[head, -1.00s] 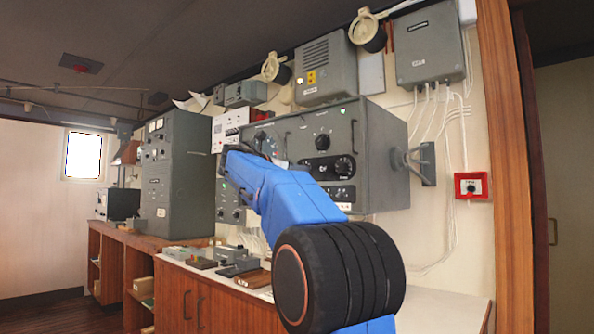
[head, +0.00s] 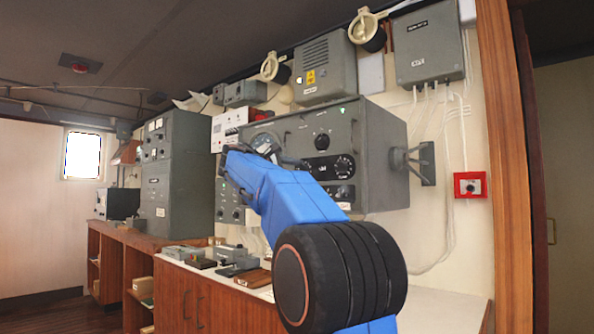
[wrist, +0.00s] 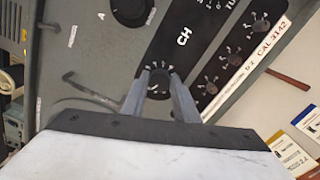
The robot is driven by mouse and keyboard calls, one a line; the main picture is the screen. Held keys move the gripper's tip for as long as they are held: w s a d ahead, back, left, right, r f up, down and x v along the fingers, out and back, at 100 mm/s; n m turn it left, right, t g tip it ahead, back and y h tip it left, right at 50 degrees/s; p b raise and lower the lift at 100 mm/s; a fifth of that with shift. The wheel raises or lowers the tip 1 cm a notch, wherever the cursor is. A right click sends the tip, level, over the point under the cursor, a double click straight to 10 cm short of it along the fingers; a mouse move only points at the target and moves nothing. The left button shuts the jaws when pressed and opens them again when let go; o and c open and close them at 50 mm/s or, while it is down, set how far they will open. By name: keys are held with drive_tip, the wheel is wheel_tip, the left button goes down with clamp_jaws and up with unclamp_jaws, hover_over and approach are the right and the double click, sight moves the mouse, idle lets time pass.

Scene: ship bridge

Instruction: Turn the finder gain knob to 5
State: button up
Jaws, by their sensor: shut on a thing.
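In the wrist view my gripper (wrist: 159,92) has its two fingers on either side of a small dark round knob (wrist: 159,83) and is shut on it. White scale marks ring the knob, and the letters CH stand on the black strip beside it. The scale numbers and the pointer are too small to read, and I cannot tell whether this is the finder gain knob. In the head view the gripper is at the left part of the grey equipment cabinet's front (head: 370,125); my blue arm hides the knob there.
Several small knobs (wrist: 235,55) sit on the strip to the right in the wrist view. A larger black knob (wrist: 130,10) is above, and a curved handle (wrist: 90,92) stands out at left. The wooden counter (head: 225,300) is below the cabinet.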

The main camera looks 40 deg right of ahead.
drive_tip(key=m, duration=0.4)
drive_tip(key=shift+f+m, duration=0.1)
drive_tip(key=shift+m, duration=0.2)
drive_tip(key=m, duration=0.3)
drive_tip(key=shift+f+m, duration=0.1)
drive_tip(key=shift+m, duration=0.2)
drive_tip(key=shift+f+m, duration=0.1)
drive_tip(key=shift+m, duration=3.7)
drive_tip(key=o, duration=1)
drive_tip(key=shift+o, duration=0.2)
drive_tip(key=shift+a, duration=0.1)
